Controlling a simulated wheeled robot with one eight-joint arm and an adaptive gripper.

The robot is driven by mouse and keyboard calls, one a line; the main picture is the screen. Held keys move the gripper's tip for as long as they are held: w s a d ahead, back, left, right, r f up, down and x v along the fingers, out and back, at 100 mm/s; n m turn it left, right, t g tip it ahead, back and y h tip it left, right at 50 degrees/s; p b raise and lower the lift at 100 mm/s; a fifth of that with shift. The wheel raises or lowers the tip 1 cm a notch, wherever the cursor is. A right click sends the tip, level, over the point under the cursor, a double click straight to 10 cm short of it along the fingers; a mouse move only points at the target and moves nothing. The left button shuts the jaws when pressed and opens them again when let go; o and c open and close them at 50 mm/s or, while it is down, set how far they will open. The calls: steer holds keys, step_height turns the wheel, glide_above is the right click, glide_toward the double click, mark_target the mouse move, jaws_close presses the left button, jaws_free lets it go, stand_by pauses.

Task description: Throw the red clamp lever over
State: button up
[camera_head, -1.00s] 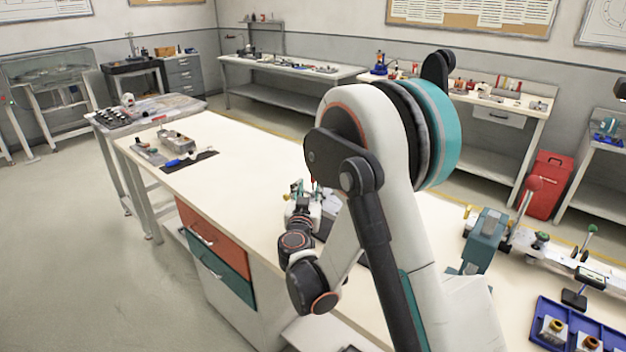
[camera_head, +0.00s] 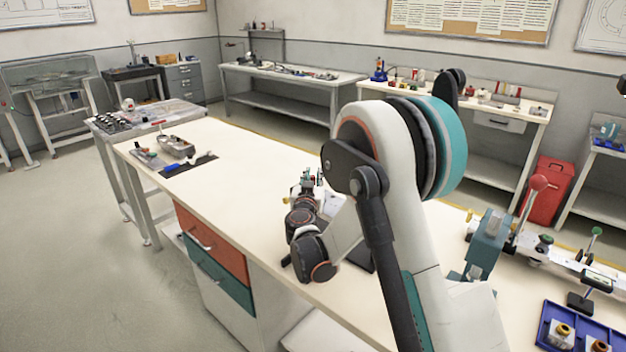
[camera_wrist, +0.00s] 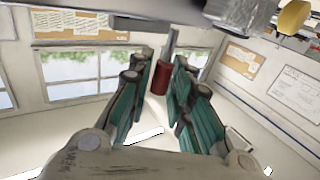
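In the wrist view a red cylindrical grip on a grey rod, the red clamp lever (camera_wrist: 160,78), shows between the two teal fingers of my gripper (camera_wrist: 162,72). The fingers are spread, one on each side of it, with gaps visible. I cannot tell whether the grip is between the tips or just beyond them. In the head view my gripper (camera_head: 308,184) is above the near workbench (camera_head: 255,165), beside my arm. A small bit of red shows at its tips, and much of that area is hidden behind my arm.
Right of my arm stand a teal device (camera_head: 487,243), a lever with a red ball knob (camera_head: 539,182), and a blue tray (camera_head: 570,318) with small parts. The bench between is clear.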

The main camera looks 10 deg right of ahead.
jaws_close()
steer(key=shift+w+a+r+n+g+p, duration=0.1)
steer(key=shift+w+a+n+g+p, duration=0.2)
steer(key=shift+n+g+p, duration=0.3)
steer(key=shift+w+a+f+n+g+p, duration=0.1)
steer(key=shift+w+a+n+g+p, duration=0.1)
steer(key=shift+w+n+g+p, duration=0.25)
steer(key=shift+w+a+f+n+g+p, duration=0.1)
steer(key=shift+w+a+n+g+p, duration=0.1)
steer(key=shift+n+g+p, duration=0.45)
steer(key=n+g, duration=0.1)
steer(key=w+a+f+n+p, duration=0.1)
steer(key=shift+w+f+n+g, duration=0.1)
steer(key=shift+n+g, duration=0.3)
steer(key=shift+w+a+f+n+g+h+p, duration=0.2)
steer(key=shift+f+n+g+h+p, duration=0.25)
steer(key=shift+n+g, duration=0.3)
